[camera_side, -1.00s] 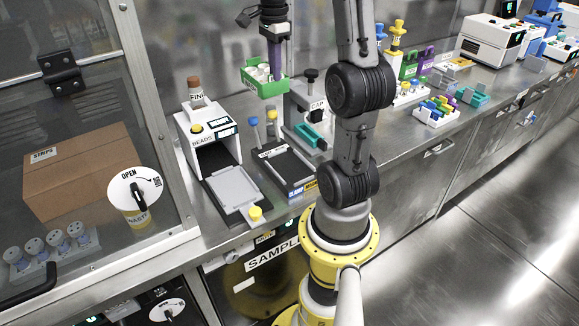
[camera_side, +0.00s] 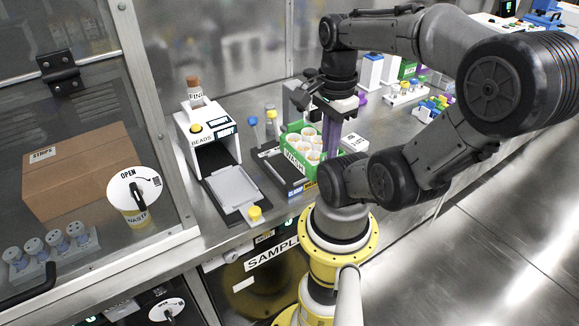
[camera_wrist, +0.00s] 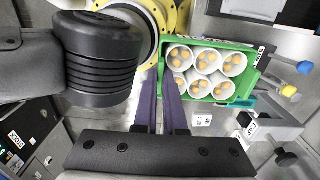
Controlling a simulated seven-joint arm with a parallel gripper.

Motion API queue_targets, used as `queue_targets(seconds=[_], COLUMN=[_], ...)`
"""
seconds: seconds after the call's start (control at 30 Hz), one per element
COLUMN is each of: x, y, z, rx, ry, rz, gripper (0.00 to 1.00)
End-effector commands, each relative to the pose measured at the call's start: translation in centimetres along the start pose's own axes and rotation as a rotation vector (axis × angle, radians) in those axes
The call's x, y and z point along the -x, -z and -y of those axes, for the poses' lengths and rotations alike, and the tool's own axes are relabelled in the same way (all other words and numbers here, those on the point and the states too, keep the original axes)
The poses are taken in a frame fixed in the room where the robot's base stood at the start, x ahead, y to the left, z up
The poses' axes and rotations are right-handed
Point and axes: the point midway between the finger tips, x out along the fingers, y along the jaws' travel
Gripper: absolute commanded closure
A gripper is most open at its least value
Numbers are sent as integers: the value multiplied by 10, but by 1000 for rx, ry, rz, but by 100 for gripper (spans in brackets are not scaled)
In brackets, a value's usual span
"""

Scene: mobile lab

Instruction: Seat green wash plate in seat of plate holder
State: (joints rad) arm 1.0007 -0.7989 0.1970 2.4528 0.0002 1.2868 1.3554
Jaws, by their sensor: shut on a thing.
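The green wash plate (camera_side: 293,157) holds several white wells with orange-brown dots; it also shows in the wrist view (camera_wrist: 236,103). My gripper (camera_side: 331,150) is shut on the plate's near right side with its purple fingers, which also show in the wrist view (camera_wrist: 168,80). The plate is over the black bed labelled CLAMP (camera_side: 272,163), which looks like the plate holder. The plate hides most of that bed and its seat. I cannot tell whether the plate touches it or hovers just above.
A white bead machine (camera_side: 205,135) with a grey tray (camera_side: 236,190) stands to the left. Blue- and yellow-capped tubes (camera_side: 270,125) stand close behind the plate. A small white box (camera_side: 354,143) is to the right. Racks of coloured tubes (camera_side: 405,92) stand farther right.

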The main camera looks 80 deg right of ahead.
Motion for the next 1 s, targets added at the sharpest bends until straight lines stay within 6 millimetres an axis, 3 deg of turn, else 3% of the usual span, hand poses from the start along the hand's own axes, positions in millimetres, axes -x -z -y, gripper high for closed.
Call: queue_targets(seconds=[0.17,0.53,0.7,1.0], x=[-10,-45,-75,-100], y=[2,18,24,28], z=[7,83,107,128], rx=[0,0,0,0], ry=[-7,-7,-7,-1], rz=[1,2,2,0], gripper=[100,100,100,100])
